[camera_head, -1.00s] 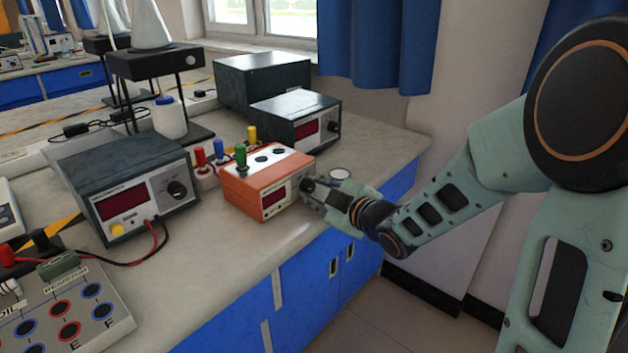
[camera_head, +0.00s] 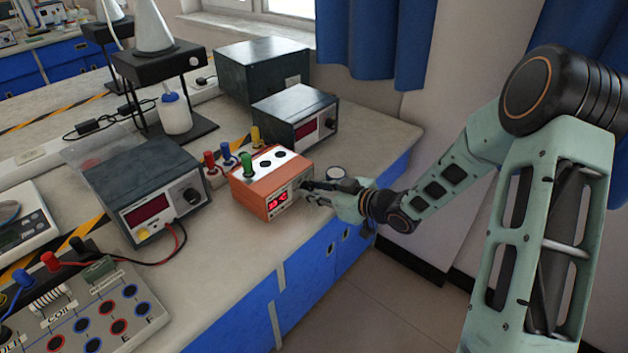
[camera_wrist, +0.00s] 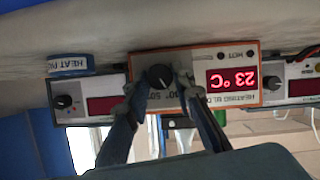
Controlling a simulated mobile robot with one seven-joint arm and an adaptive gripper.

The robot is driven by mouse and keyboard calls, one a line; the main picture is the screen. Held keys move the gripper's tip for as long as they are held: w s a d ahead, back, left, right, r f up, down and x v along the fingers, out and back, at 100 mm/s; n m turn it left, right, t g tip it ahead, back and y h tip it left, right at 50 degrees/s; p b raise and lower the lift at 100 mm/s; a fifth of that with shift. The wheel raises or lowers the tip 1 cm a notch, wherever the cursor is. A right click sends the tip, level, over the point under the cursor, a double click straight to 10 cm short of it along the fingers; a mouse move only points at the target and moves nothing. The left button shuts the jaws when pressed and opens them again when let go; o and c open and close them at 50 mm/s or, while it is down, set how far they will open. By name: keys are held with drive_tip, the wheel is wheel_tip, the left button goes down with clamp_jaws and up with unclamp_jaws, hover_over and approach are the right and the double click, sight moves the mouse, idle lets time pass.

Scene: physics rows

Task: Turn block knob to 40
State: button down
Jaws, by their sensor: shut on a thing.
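The orange heating block (camera_head: 250,192) with a white top stands near the bench's front edge. Its red display (camera_head: 278,202) is lit and reads 23 °C, upside down, in the wrist view (camera_wrist: 232,79). The black block knob (camera_wrist: 159,77) sits on the white front panel beside the display, with a pale pointer mark. My gripper (camera_head: 309,187) reaches in from the right at the block's front. In the wrist view my gripper (camera_wrist: 157,84) has one finger on each side of the knob and is shut on it. The fingers partly cover the dial numbers, and "50°" shows below the knob.
A dark power supply (camera_head: 145,185) stands left of the block and another (camera_head: 297,108) behind it. A small round container (camera_head: 336,173) is just behind my gripper.

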drive_tip(key=shift+p, duration=0.3)
drive_tip(key=c, duration=1.9)
unclamp_jaws()
drive_tip(key=shift+c, duration=0.2)
drive_tip(key=v, duration=1.2)
drive_tip(key=shift+w, duration=0.15)
